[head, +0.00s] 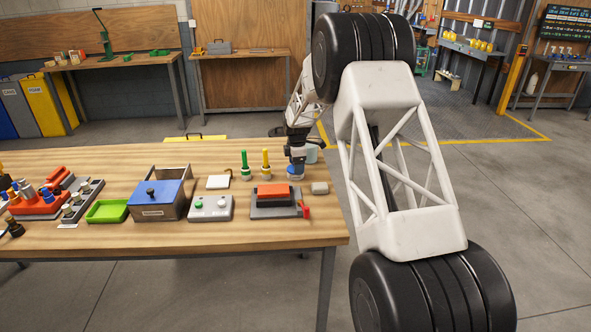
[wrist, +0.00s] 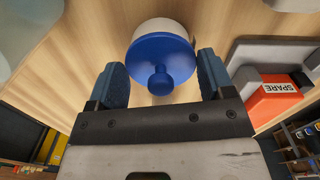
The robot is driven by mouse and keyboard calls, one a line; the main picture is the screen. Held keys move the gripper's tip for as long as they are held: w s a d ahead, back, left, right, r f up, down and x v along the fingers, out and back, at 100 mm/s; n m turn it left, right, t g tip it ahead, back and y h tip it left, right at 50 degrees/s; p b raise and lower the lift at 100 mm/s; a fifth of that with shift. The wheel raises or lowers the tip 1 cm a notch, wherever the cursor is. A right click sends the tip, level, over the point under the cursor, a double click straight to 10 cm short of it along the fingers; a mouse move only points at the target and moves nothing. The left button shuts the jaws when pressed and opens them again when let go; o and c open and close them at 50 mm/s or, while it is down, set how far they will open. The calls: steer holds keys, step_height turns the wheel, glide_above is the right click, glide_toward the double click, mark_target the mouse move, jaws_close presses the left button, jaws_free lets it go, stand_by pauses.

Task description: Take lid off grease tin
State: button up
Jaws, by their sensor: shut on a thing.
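The grease tin's blue lid (wrist: 160,58), with its round knob (wrist: 158,82), sits between the two fingers of my gripper (wrist: 162,76) in the wrist view. The gripper is shut on the lid. The pale tin (wrist: 160,25) shows just past the lid's far edge; the rest of it is hidden under the lid. I cannot tell whether there is a gap between lid and tin. In the head view my gripper (head: 296,160) points down over the blue lid (head: 295,170) near the right back of the wooden bench.
A red box marked SPARE (wrist: 274,99) on a grey holder is close on the right in the wrist view. In the head view, green (head: 244,164) and yellow (head: 266,163) handled tools stand left of the gripper.

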stand_by(0.3)
steer(key=shift+r, duration=0.75)
step_height(320, 180, up, 2)
steer(key=shift+r, duration=0.15)
steer(key=s, duration=0.5)
steer(key=s+d, duration=0.1)
steer(key=s, duration=0.4)
steer(key=s+r, duration=0.1)
steer(key=s, duration=0.5)
steer(key=shift+d+r, duration=0.1)
steer(key=shift+d, duration=0.1)
steer(key=d+f, duration=0.1)
steer(key=d, duration=0.1)
steer(key=s+d+f, duration=0.1)
steer(key=d, duration=0.4)
steer(key=shift+s+d+f, duration=0.1)
steer(key=shift+s+f, duration=0.15)
steer(key=shift+f, duration=0.15)
steer(key=shift+w, duration=0.1)
